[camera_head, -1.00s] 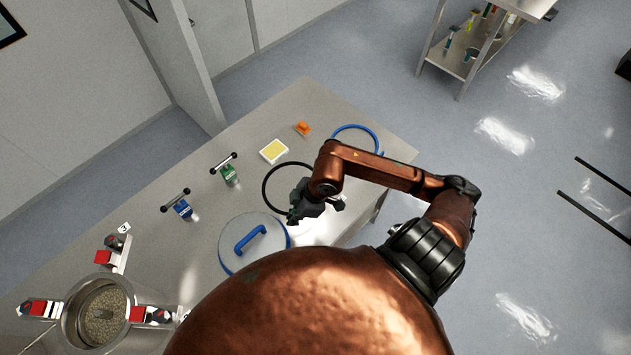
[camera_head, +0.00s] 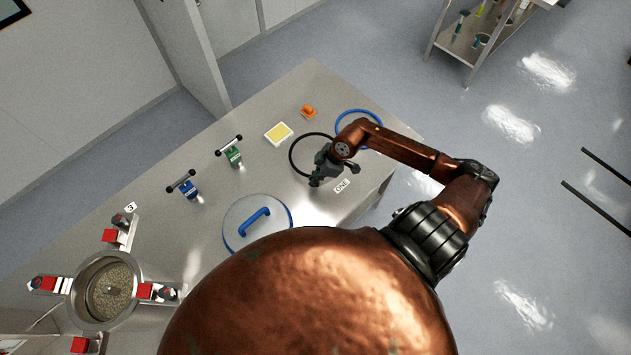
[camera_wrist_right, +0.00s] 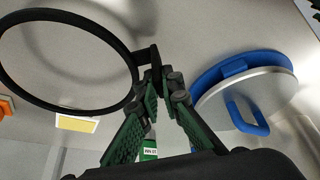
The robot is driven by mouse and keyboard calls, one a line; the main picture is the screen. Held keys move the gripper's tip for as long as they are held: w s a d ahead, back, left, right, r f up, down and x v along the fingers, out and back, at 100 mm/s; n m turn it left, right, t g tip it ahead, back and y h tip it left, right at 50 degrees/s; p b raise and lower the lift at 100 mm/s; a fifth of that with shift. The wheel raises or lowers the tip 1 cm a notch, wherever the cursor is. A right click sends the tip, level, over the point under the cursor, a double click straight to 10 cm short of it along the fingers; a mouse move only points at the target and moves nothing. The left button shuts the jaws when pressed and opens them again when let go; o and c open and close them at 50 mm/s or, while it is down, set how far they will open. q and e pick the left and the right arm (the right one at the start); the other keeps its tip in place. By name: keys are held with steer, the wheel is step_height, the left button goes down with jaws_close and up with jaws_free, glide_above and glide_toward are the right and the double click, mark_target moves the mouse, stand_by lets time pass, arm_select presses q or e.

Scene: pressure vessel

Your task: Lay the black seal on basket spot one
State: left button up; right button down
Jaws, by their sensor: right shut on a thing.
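The black seal (camera_head: 291,155) is a thin black ring over the far right part of the steel table. My right gripper (camera_head: 317,183) is shut on the near rim of the seal. In the right wrist view the seal (camera_wrist_right: 62,107) extends left from the closed fingers (camera_wrist_right: 158,85), and a soft shadow beside it suggests it is off the table. A white tag reading ONE (camera_head: 342,186) lies on the table just right of the gripper. I cannot make out a basket around it. My left gripper is not in view.
A blue ring (camera_head: 340,120) lies behind my right arm. A lid with a blue handle (camera_head: 236,236), green clamp (camera_head: 233,158), blue clamp (camera_head: 190,190), yellow pad (camera_head: 278,133) and orange piece (camera_head: 308,112) stand on the table. An open vessel (camera_head: 80,310) is at lower left.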

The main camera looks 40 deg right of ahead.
steer(key=shift+w+d+f, duration=0.1)
steer(key=shift+d+f, duration=0.05)
steer(key=shift+f, duration=1.65)
steer(key=c, duration=2.1)
jaws_free()
steer(key=v, duration=1.2)
